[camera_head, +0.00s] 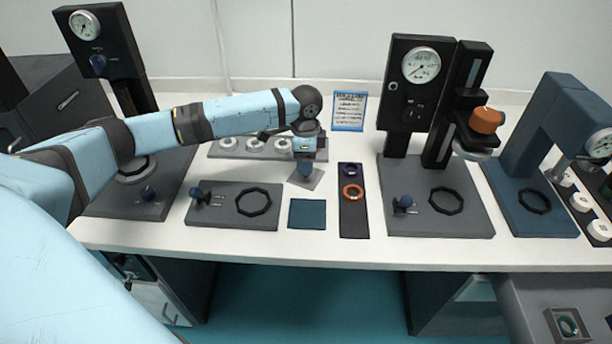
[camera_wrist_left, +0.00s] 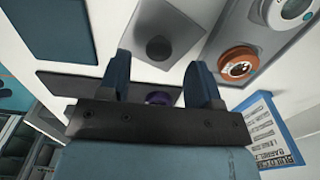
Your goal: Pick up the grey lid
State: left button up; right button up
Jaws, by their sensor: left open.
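The grey lid, a thin square plate with a dark knob, lies on the white table; its edge shows in the head view (camera_head: 316,183) under my left gripper (camera_head: 305,170). In the left wrist view the lid (camera_wrist_left: 174,22) lies beyond the fingertips, its knob roughly between their lines. My left gripper (camera_wrist_left: 160,70) is open, with nothing between its fingers. In the head view the fingers hide most of the lid and its knob. I cannot tell the exact height of the fingers above the plate. My right gripper is not in view.
A teal mat (camera_head: 307,214) and a dark strip (camera_head: 354,219) with an orange ring (camera_head: 353,192) and a purple ring (camera_head: 349,169) lie close by. Behind is a rack with white pieces (camera_head: 228,143) and a red-brown piece (camera_wrist_left: 237,64). A sign (camera_head: 349,111) stands behind.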

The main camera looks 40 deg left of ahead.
pick_arm(q)
notch_tip(320, 180, down, 3)
jog(key=shift+f, duration=0.2)
jog(key=c, duration=1)
jog(key=shift+o, duration=0.2)
